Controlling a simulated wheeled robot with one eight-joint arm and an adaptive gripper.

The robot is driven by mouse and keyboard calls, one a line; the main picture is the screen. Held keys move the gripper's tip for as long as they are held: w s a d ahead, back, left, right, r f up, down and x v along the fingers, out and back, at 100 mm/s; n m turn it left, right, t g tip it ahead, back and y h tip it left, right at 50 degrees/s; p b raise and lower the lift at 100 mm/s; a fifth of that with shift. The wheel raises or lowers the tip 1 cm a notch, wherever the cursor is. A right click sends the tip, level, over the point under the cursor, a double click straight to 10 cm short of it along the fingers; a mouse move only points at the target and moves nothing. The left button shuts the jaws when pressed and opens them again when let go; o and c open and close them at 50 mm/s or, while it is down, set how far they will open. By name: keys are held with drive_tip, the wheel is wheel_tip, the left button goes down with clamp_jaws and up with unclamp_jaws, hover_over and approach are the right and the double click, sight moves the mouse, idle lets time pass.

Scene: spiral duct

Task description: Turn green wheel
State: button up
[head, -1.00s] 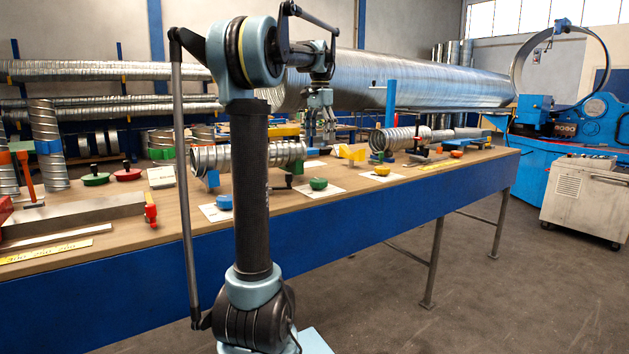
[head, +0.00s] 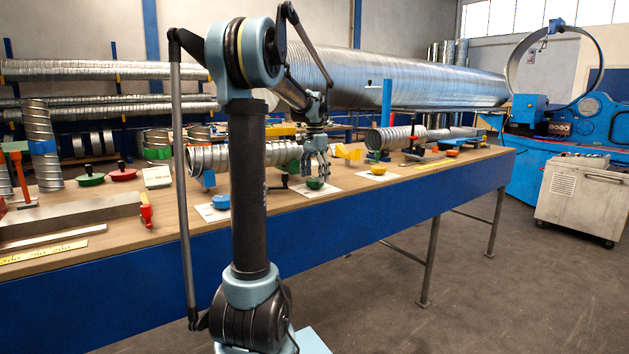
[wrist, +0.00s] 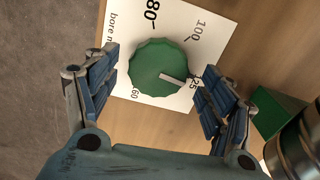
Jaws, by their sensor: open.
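The green wheel (wrist: 158,68) is a small ridged knob with a pale pointer mark, set on a white dial card (wrist: 187,25) with printed numbers. The pointer lies toward the 125 mark. In the head view the green wheel (head: 315,184) is at the table's front edge, partly behind the fingers. My gripper (wrist: 158,82) is open, with fingers on the left and right sides of the wheel. In the head view my gripper (head: 317,172) points down over the wheel. I cannot tell whether the fingers touch it.
A yellow wheel (head: 378,170) stands to the right and a blue wheel (head: 221,201) to the left, each on a card. A ribbed metal duct (head: 232,157) lies behind. A green block (wrist: 277,113) and metal cylinder are close to the right finger.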

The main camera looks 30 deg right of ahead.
drive_tip(key=shift+f, duration=0.8)
drive_tip(key=c, duration=1)
drive_tip(key=shift+d+r, duration=0.1)
drive_tip(key=shift+d, duration=0.1)
drive_tip(key=shift+c, duration=0.2)
drive_tip(key=shift+a, duration=0.1)
